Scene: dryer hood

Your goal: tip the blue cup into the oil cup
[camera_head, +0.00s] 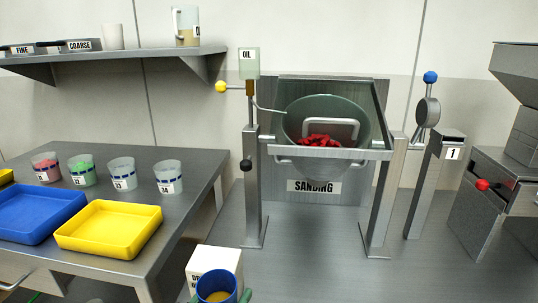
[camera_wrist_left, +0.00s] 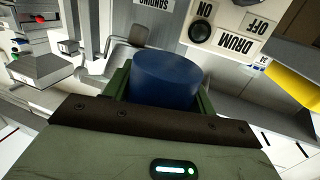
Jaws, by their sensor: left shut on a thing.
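The blue cup (camera_head: 216,283) is at the bottom edge of the head view, its open top facing up and its lower part cut off. My left gripper (camera_wrist_left: 165,92) is shut on the blue cup (camera_wrist_left: 168,75) in the left wrist view, with a green finger on either side. In the head view only small parts of this gripper show beside the cup. The oil cup (camera_head: 249,64), pale green and labelled OIL, stands on a post left of the drum, well above and behind the blue cup. Its inside is hidden. My right gripper is out of view.
A white labelled box (camera_head: 214,260) stands right behind the blue cup. The sanding drum (camera_head: 370,125) holds red pieces. A yellow-knobbed lever (camera_head: 221,87) sticks out left of the oil cup. A side table with a yellow tray (camera_head: 110,229) and several clear cups is left.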

